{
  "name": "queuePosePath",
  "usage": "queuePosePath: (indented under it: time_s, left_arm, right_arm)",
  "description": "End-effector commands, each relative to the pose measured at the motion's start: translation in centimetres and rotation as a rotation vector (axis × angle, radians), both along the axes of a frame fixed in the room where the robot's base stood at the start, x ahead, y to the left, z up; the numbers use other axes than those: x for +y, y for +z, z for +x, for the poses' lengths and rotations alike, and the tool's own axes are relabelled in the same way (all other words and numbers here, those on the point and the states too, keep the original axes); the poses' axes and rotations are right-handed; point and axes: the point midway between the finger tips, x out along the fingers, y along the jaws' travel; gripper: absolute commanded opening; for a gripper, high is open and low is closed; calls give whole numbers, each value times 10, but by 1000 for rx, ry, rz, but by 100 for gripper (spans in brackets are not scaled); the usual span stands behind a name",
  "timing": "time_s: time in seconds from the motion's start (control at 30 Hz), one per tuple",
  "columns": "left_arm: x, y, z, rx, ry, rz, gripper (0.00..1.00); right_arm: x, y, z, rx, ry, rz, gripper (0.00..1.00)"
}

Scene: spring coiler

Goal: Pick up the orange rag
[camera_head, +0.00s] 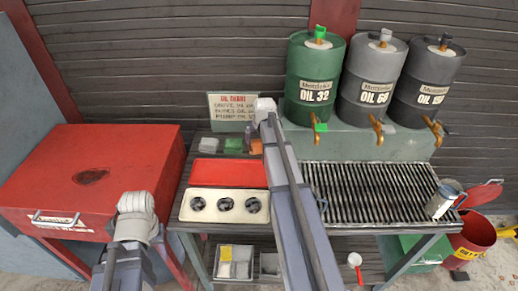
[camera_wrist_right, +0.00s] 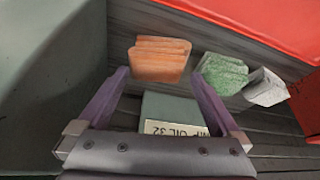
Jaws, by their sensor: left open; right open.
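The orange rag (camera_head: 256,147) is a folded stack on the bench, at the right end of a row with a green rag (camera_head: 233,144) and a white rag (camera_head: 209,144). In the right wrist view the orange rag (camera_wrist_right: 160,59) lies just beyond the fingertips of my right gripper (camera_wrist_right: 156,78). The purple fingers are open, with nothing between them. In the head view this gripper (camera_head: 248,132) is partly hidden beside its wrist. My left arm reaches over the red cabinet's right edge; its fingers do not show.
The oil chart sign (camera_head: 232,107) stands behind the rags. A red tray (camera_head: 228,173) and a cream tray (camera_head: 184,208) with several dark coils lie in front. Oil drums (camera_head: 313,80) stand right, above a slatted grate (camera_head: 375,190). A red cabinet (camera_head: 60,180) is left.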

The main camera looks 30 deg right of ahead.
Motion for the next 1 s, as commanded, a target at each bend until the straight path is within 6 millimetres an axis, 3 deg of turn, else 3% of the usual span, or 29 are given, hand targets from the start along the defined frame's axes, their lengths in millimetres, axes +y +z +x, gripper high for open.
queuePosePath:
  time_s: [0.3, 0.63, 1.0]
  left_arm:
    - [0, -42, 0, 0, 0, 0, 44]
    - [0, -44, 0, 0, 0, 0, 44]
    - [0, -44, 0, 0, 0, 0, 44]
  right_arm:
    - [-6, -42, 11, 0, 0, 0, 100]
    - [-6, -44, 13, 0, 0, 0, 100]
    - [-6, -44, 13, 0, 0, 0, 58]
